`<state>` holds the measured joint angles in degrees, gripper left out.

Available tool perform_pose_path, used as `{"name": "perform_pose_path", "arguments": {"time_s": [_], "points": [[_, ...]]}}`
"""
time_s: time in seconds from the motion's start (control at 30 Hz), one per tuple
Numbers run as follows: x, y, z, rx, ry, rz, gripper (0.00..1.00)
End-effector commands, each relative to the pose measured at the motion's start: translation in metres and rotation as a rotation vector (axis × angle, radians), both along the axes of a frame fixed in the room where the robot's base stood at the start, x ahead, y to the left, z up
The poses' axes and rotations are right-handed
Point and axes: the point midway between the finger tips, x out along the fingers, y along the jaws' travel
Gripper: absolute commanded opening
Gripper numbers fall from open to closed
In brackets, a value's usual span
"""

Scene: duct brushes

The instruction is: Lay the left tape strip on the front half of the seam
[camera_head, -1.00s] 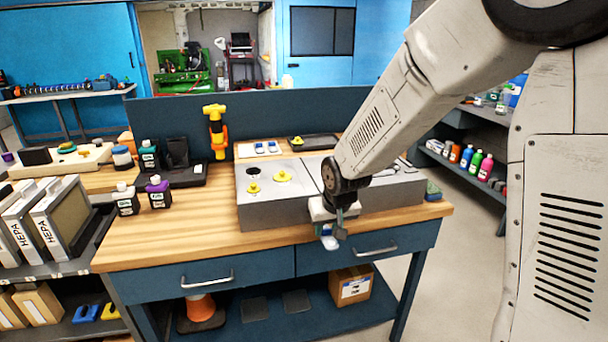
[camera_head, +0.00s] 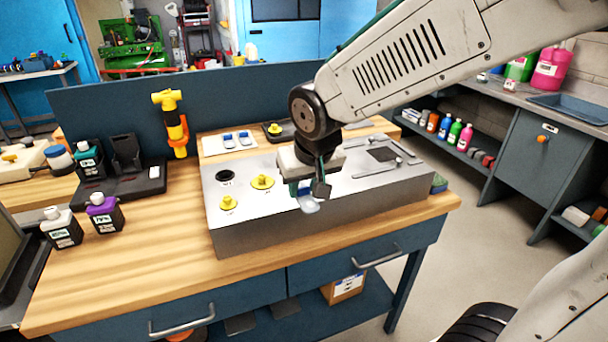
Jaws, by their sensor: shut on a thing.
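My gripper (camera_head: 309,192) points down over the front part of the grey metal duct (camera_head: 260,228), shut on a small blue-and-white piece (camera_head: 309,206). Only the lower edge of that piece shows, so I cannot tell for certain that it is the left tape strip. I cannot tell whether it touches the duct. Two similar blue-and-white pieces, one left (camera_head: 228,138) and one right (camera_head: 245,136), lie on a pale board behind the duct. The seam, near the duct's middle, is mostly hidden by my gripper and wrist.
Two yellow knobbed caps (camera_head: 262,182) and a dark round hole (camera_head: 225,176) are on the duct's left top. Metal rods (camera_head: 375,170) lie on its right part. A yellow-orange tool (camera_head: 172,122) stands behind left. Bottles (camera_head: 104,214) stand left; the bench front (camera_head: 150,280) is clear.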

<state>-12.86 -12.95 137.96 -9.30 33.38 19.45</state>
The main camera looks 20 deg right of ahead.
Motion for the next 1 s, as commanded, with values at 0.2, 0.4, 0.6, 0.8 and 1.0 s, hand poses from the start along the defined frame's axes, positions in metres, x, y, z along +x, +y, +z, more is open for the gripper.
{"name": "perform_pose_path", "arguments": {"time_s": [0.2, 0.4, 0.6, 0.8, 1.0], "points": [[0.054, -0.023, -0.007, 0.001, 0.003, -0.004, 0.10], [0.083, -0.035, -0.009, 0.000, 0.001, -0.003, 0.10], [0.096, -0.041, -0.010, -0.001, 0.001, -0.004, 0.10], [0.095, -0.041, -0.041, 0.000, 0.003, -0.002, 0.10], [0.095, -0.040, -0.045, 0.000, -0.001, -0.002, 0.10]]}}
